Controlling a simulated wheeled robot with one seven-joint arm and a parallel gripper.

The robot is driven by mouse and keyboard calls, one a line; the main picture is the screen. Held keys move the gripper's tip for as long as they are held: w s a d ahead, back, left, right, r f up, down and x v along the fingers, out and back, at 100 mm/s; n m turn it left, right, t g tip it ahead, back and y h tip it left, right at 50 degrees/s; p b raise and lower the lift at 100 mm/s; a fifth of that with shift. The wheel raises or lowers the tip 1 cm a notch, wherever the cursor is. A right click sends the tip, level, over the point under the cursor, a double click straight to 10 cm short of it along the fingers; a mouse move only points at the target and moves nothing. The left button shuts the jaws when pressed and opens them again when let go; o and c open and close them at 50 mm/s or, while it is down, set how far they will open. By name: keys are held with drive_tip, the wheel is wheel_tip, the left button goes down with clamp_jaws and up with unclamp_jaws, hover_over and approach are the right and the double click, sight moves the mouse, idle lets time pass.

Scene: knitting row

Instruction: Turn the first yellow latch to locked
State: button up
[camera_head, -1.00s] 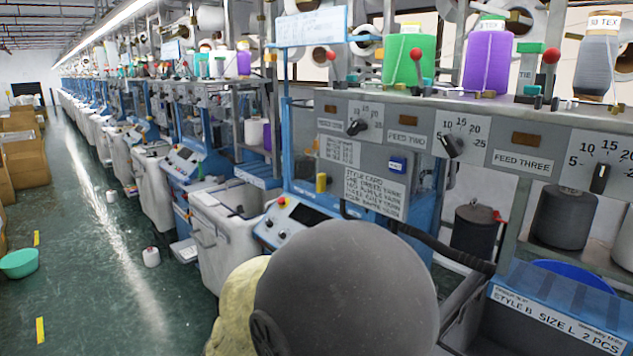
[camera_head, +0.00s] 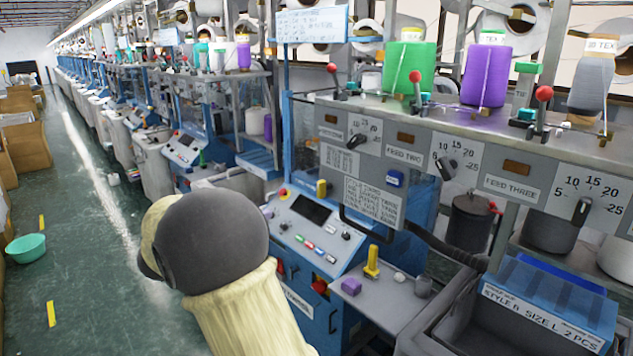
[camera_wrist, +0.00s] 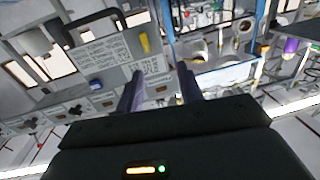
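A small yellow latch (camera_head: 321,189) stands upright on the blue machine's frame, left of the printed style card (camera_head: 373,200). It also shows in the wrist view as a yellow bar (camera_wrist: 144,43) near the printed cards, beyond my fingertips. A second yellow upright piece (camera_head: 371,262) stands on the small grey shelf below; I cannot tell whether it is a latch. My gripper (camera_wrist: 160,88) is open and empty in the wrist view, its two dark fingers apart and touching nothing. In the head view the gripper itself is hidden or out of frame.
A control panel (camera_head: 305,228) with buttons, a purple block (camera_head: 351,287) and a grey cup (camera_head: 423,287) lie near the latch area. A black hose (camera_head: 440,246) runs right towards the Style B bin (camera_head: 545,316). The aisle floor (camera_head: 90,270) at left is mostly clear.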

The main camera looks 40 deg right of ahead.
sight(318, 189)
drive_tip(key=shift+s+r+m+g, duration=0.25)
drive_tip(key=shift+s+m+g, duration=0.45)
drive_tip(key=shift+g, duration=0.4)
drive_tip(key=d+p, duration=0.2)
drive_tip(key=d, duration=0.3)
drive_tip(key=w+d+p, duration=0.1)
drive_tip(key=d+p, duration=0.1)
drive_tip(key=d, duration=0.4)
drive_tip(key=d+p, duration=0.2)
drive_tip(key=d, duration=0.4)
drive_tip(key=shift+w+d, duration=0.15)
drive_tip(key=shift+d, duration=0.05)
drive_tip(key=shift+c, duration=0.5)
clamp_jaws()
